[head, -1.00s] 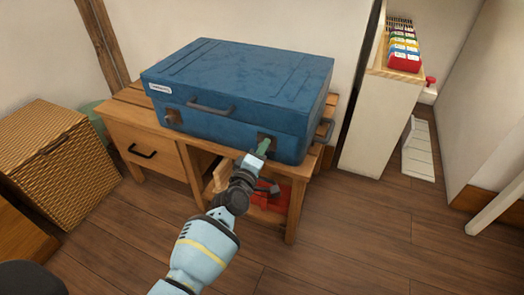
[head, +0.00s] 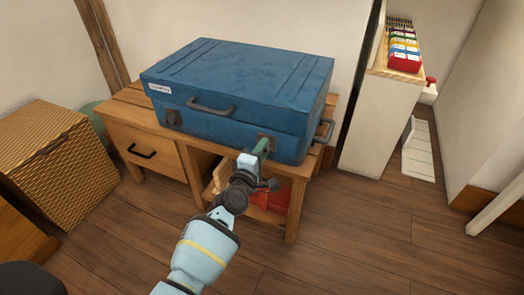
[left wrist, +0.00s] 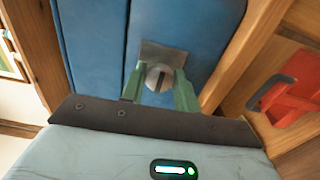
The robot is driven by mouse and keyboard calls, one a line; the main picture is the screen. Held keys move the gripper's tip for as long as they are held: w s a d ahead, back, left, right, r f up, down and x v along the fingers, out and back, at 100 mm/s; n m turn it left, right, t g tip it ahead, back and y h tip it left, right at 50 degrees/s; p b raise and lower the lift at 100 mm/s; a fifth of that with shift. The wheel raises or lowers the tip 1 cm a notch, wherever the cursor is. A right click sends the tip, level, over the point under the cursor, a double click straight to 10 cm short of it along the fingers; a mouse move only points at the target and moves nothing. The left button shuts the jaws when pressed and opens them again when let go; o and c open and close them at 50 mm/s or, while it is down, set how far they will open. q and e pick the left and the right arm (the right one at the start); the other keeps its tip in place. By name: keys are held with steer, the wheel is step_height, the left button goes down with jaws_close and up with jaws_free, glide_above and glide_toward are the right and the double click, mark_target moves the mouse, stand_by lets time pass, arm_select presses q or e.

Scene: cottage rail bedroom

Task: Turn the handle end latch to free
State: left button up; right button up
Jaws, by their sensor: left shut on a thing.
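A blue case (head: 235,85) lies shut on a wooden bench (head: 128,108). Its front face has a carry handle (head: 210,106), a grey latch (head: 172,118) at the left and another latch near the right corner. My left gripper (head: 263,147) is at this right latch and largely hides it in the head view. In the left wrist view the right latch shows as a grey plate (left wrist: 165,54) with a round slotted knob (left wrist: 159,77). The green fingers of my left gripper (left wrist: 158,84) are shut on the knob from both sides. My right gripper is out of view.
A side handle (head: 325,131) sticks out at the case's right end. Red things (head: 270,198) lie on the open shelf below. A wicker box (head: 55,155) stands left; a white cabinet (head: 375,125) stands right. Floor in front is mostly clear.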

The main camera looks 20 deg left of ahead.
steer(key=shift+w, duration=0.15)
arm_select(q)
steer(key=o, duration=1)
steer(key=shift+c, duration=0.2)
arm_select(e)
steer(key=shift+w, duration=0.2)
arm_select(q)
steer(key=shift+s, duration=0.15)
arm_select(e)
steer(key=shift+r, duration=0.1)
arm_select(q)
steer(key=s+p, duration=0.2)
steer(key=s, duration=0.5)
steer(key=shift+s+a, duration=0.15)
steer(key=shift+s, duration=0.15)
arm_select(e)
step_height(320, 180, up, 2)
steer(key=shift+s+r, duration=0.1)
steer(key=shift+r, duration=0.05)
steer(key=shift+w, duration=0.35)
